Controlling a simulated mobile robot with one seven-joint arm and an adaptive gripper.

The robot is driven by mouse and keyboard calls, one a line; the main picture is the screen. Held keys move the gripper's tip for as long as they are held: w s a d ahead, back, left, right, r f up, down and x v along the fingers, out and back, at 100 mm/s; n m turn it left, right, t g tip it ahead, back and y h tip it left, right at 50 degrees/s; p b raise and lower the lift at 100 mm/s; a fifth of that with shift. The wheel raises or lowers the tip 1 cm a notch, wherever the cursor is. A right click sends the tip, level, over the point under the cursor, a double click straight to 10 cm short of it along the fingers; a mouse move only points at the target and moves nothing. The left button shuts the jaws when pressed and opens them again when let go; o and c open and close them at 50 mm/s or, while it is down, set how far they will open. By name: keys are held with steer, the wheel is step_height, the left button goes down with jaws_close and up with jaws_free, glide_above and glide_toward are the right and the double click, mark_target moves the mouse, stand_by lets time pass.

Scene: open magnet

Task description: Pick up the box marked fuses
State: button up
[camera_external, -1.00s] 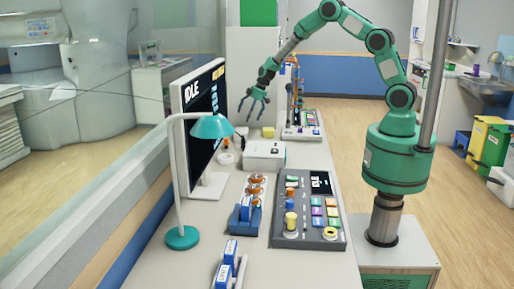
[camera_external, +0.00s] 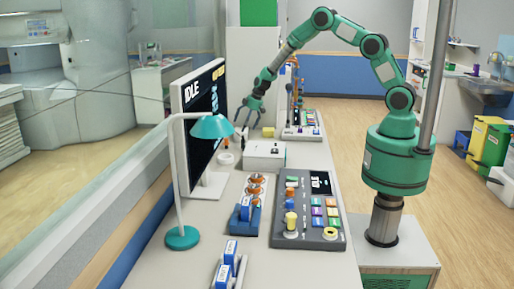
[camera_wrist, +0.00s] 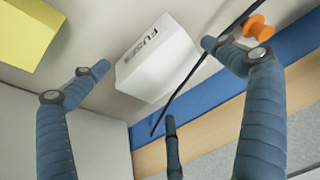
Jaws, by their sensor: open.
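The box marked fuses (camera_wrist: 158,62) is a small white box with dark lettering on its face. It shows near the middle of the wrist view, tilted in the picture. My gripper (camera_wrist: 160,79) has three blue-grey fingers spread around the box in that view, with nothing held. I cannot tell how far the fingertips are from the box. In the external view my gripper (camera_external: 249,116) hangs above the far part of the bench, fingers pointing down. I cannot make out the fuses box clearly there.
A yellow block (camera_wrist: 24,30) lies near the box; it also shows in the external view (camera_external: 268,132). An orange spool-like piece (camera_wrist: 258,29) and a dark cord are at upper right. The monitor (camera_external: 204,115) stands left; a white unit (camera_external: 264,158) sits nearer on the bench.

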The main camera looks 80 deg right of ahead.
mark_target(238, 130)
steer(key=shift+b+x, duration=0.5)
steer(key=shift+x, duration=2)
steer(key=c, duration=1.2)
